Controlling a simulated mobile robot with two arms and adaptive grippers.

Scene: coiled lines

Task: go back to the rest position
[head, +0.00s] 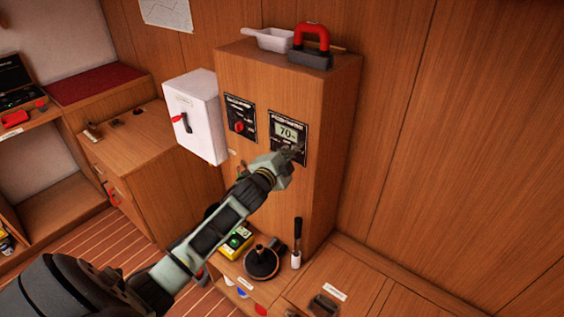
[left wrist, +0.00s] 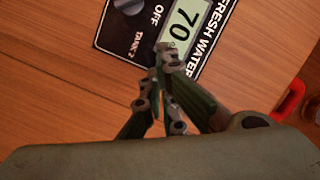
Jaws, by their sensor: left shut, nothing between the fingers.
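My left gripper (head: 292,153) is raised in front of the wooden cabinet and is shut with nothing in it. Its fingertips are at the lower part of the fresh water panel (head: 289,130), whose display reads 70. In the left wrist view the shut fingertips (left wrist: 166,62) overlap the edge of the same display (left wrist: 184,28). I cannot tell whether they touch the panel. A knob (left wrist: 128,5) and the words OFF and TANK 2 show beside the display. My right gripper is not in view.
A white box with a red handle (head: 196,115) and a panel with a red knob (head: 240,118) are left of the fresh water panel. A white scoop (head: 269,39) and a red-handled tool (head: 311,45) lie on top. A black plunger-like item (head: 262,262) stands below.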

